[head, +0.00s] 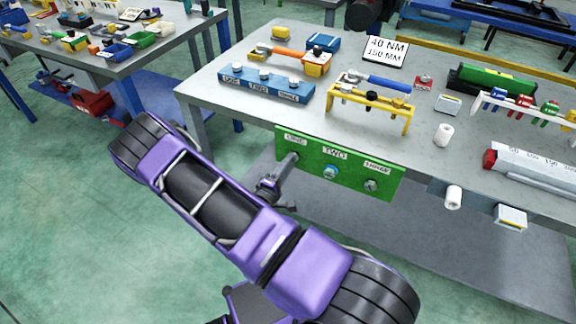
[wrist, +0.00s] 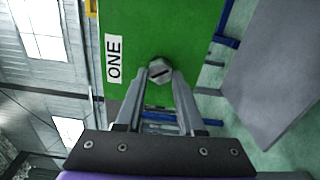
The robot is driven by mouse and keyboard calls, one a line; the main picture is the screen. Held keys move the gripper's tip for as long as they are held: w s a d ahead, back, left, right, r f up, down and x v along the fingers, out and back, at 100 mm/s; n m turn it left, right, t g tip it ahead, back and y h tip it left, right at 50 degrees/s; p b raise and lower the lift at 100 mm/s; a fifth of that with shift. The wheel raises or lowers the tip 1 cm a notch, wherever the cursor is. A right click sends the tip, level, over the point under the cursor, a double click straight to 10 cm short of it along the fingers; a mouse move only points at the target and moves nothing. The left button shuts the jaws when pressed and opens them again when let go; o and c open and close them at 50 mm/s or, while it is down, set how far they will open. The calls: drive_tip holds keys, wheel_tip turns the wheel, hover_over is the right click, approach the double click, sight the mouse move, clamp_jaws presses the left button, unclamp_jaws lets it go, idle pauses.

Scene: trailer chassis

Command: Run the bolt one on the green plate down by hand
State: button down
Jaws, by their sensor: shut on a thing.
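The green plate (head: 350,183) hangs upright at the front edge of the workbench, with labels ONE, TWO and THREE. My gripper (head: 290,163) reaches the plate's left end from the front. In the wrist view, my gripper (wrist: 161,83) is shut on bolt one (wrist: 159,68), a grey hex head with a dark slot, beside the ONE label (wrist: 115,58). The fingers lie on two sides of the head. The bolt's shank is hidden, so how deep it sits cannot be told. Bolt two (head: 330,172), with a bluish ring, and bolt three (head: 371,185) are in the same plate.
A blue block (head: 265,84) with labelled bolts, a yellow stand (head: 372,103) and an orange-handled tool (head: 290,57) are on the bench above the plate. White rolls (head: 444,135) are to the right.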

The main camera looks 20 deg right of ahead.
drive_tip(key=shift+s+a+f+m, duration=0.1)
drive_tip(key=shift+f+m, duration=0.05)
drive_tip(key=shift+m, duration=0.25)
drive_tip(key=c, duration=0.5)
unclamp_jaws()
drive_tip(key=v, duration=1.7)
drive_tip(key=shift+s+a+b, duration=0.1)
drive_tip(key=shift+a+b, duration=0.05)
drive_tip(key=shift+b, duration=0.15)
